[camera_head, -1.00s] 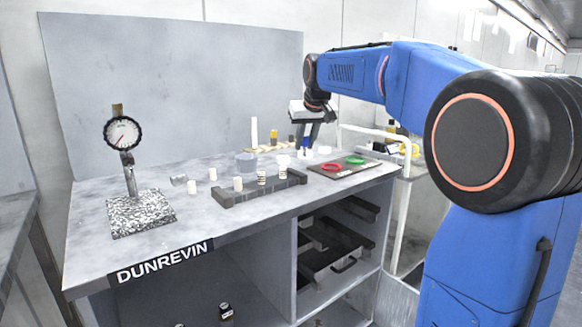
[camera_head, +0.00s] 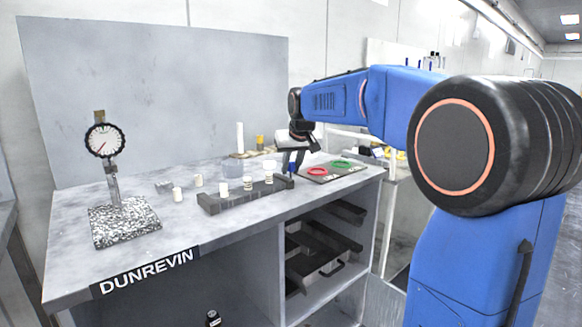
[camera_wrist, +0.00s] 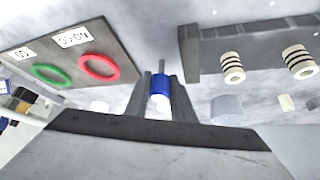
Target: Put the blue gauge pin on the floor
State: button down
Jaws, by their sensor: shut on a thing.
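The blue gauge pin (camera_wrist: 161,93) is between my gripper's fingers in the wrist view, with a thin grey tip and a white end. My gripper (camera_head: 292,165) is shut on it, above the bench top near the right end of the dark rack. In the head view the blue pin (camera_head: 292,169) shows only as a small patch below the fingers. The floor (camera_head: 568,240) shows at the far right of the head view.
The dark rack (camera_head: 236,196) holds white and striped pins. A plate with a red ring (camera_head: 316,171) and a green ring (camera_head: 340,164) lies at right. A dial gauge (camera_head: 105,140) stands at left. Open shelves (camera_head: 322,277) are below the bench (camera_head: 75,268).

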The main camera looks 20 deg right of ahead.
jog(key=c, duration=1.5)
grip_release()
jog(key=v, duration=1.2)
jog(key=shift+g, duration=0.4)
jog(key=s+a+f, duration=0.1)
jog(key=s+f, duration=0.2)
jog(key=s, duration=0.2)
jog(key=s+a+f, duration=0.1)
jog(key=s+f, duration=0.2)
jog(key=s, duration=0.3)
jog(key=s+a+f, duration=0.1)
jog(key=s+f, duration=0.3)
jog(key=s, duration=0.2)
jog(key=shift+s+a, duration=0.1)
jog(key=shift+a, duration=0.15)
jog(key=shift+n+g, duration=0.4)
jog(key=shift+g, duration=0.1)
jog(key=s+f, duration=0.6)
jog(key=s+a+f, duration=0.1)
jog(key=s+f, duration=0.5)
jog(key=s, duration=0.1)
jog(key=s+a+f, duration=0.1)
jog(key=s+f, duration=0.6)
jog(key=shift+f, duration=0.15)
jog(key=shift+c, duration=1.2)
